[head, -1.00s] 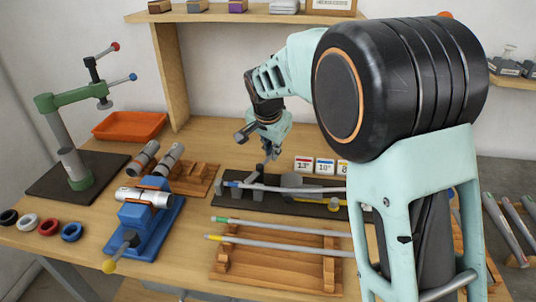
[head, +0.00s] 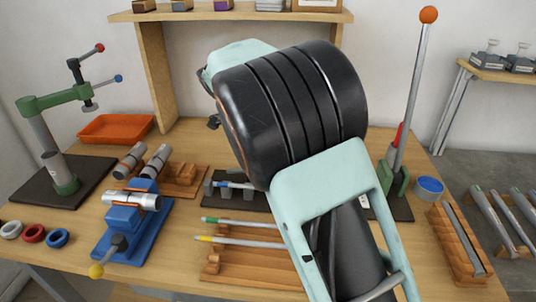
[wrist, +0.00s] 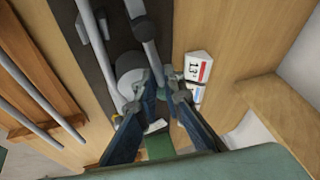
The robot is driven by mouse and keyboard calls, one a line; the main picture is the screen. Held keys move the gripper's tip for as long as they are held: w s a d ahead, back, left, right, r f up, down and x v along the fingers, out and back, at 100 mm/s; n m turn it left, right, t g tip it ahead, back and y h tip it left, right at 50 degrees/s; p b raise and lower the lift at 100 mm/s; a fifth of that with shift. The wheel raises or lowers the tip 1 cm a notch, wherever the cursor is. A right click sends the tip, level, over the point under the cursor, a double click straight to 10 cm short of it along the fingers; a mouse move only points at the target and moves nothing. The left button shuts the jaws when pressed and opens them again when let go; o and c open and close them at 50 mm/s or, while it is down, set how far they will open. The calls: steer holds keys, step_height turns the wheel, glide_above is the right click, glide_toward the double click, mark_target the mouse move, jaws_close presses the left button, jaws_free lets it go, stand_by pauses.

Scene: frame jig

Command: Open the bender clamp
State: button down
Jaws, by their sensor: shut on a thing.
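The bender is on a dark base plate (head: 223,204) in the middle of the bench, largely hidden behind my arm in the head view. In the wrist view its dark base (wrist: 103,62), a pale round disc (wrist: 129,74) and long grey bars show. My gripper (wrist: 159,82) is over the bender, its fingers closed in around the lower end of a thick grey bar (wrist: 147,35). I cannot tell whether this bar is the clamp handle. The head view hides my gripper. The clamp is not clearly made out.
A wooden rack (head: 225,268) with two tubes lies in front of the bender. A blue vise (head: 130,225) stands left. Number cards (wrist: 198,67) stand close by my gripper. A tall orange-knobbed lever (head: 413,85) rises at the right, beside a red grip (head: 398,135).

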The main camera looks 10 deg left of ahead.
steer(key=shift+s+m+g+h+p, duration=0.35)
steer(key=shift+s+m, duration=0.2)
steer(key=shift+m, duration=0.65)
steer(key=c, duration=2)
jaws_free()
steer(key=shift+s, duration=0.1)
steer(key=shift+c, duration=0.2)
steer(key=v, duration=1.2)
steer(key=shift+d, duration=0.15)
